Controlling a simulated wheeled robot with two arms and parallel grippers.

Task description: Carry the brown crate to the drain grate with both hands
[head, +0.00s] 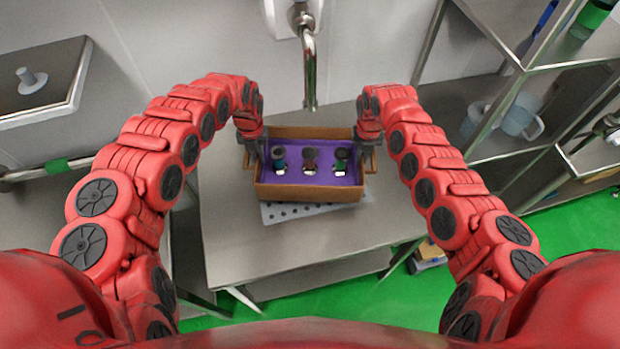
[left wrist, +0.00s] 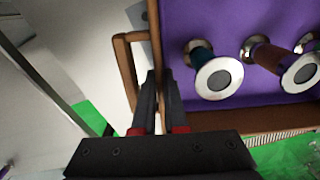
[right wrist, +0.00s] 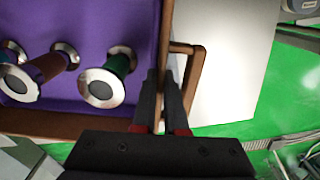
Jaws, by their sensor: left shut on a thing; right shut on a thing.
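The brown crate (head: 305,194) with a purple lining is at the middle of the head view, over the drain grate (head: 300,211) on the steel table. The grate's perforated front part shows below the crate; the rest is hidden. I cannot tell whether the crate touches it. My left gripper (head: 251,150) is shut on the crate's left side wall, beside the left handle (left wrist: 125,80). My right gripper (head: 369,148) is shut on the right side wall, beside the right handle (right wrist: 190,75).
The steel table (head: 300,245) is bare in front of the crate. A metal spout (head: 309,70) hangs behind it. A shelf rack with clear jugs (head: 520,115) stands at right. A steel counter (head: 45,80) is at far left. The floor (head: 330,305) is green.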

